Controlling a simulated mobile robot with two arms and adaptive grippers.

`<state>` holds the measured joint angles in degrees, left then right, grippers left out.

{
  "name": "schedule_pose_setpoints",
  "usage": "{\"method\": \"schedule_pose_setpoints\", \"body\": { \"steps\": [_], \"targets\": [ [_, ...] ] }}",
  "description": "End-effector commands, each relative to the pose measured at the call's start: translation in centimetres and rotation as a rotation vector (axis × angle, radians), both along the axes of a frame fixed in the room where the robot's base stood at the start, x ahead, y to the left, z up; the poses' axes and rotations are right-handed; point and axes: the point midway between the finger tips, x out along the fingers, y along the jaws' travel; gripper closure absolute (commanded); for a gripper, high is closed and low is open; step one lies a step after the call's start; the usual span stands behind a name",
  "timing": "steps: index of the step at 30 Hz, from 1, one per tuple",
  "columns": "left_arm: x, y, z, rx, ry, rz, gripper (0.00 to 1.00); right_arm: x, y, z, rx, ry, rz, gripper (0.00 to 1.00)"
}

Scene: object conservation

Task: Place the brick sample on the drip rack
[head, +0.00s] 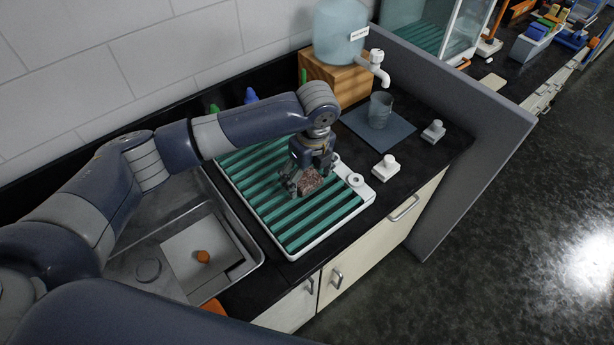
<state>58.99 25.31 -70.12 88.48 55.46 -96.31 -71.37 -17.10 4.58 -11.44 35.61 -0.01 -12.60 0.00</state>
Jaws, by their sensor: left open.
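The drip rack (290,233) is a white tray with green slats on the dark counter, right of the sink. The brick sample (309,182), a reddish-brown speckled block, is at the middle right of the rack, and looks to be resting on the slats. My left gripper (306,186) points down over the rack with its fingers around the brick sample. It is open. The fingers partly hide the brick, and I cannot tell whether they touch it. My right gripper is out of view.
A water dispenser (340,32) on a wooden block, a glass (380,110) on a grey mat, and small white-knobbed items (386,168) stand at right. A grey partition (485,140) bounds the counter.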

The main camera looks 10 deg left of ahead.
Motion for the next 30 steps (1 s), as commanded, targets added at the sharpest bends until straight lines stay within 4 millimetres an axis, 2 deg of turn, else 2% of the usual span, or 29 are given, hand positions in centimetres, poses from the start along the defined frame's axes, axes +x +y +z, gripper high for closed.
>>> {"method": "schedule_pose_setpoints", "body": {
  "steps": [9, 15, 21, 30],
  "targets": [
    [-0.4, -0.7, 6.3, -0.002, -0.006, -0.004, 0.22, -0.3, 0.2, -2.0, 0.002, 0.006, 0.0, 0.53],
    [-0.6, -1.0, 9.7, -0.002, -0.004, -0.002, 0.22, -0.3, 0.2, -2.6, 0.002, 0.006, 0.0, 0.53],
    [-0.8, -1.1, 11.1, 0.0, -0.002, -0.001, 0.22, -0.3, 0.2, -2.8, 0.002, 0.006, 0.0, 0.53],
    [-0.8, -1.1, 11.2, -0.001, -0.001, 0.0, 0.22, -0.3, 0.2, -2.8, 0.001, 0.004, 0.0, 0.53]
  ]
}}
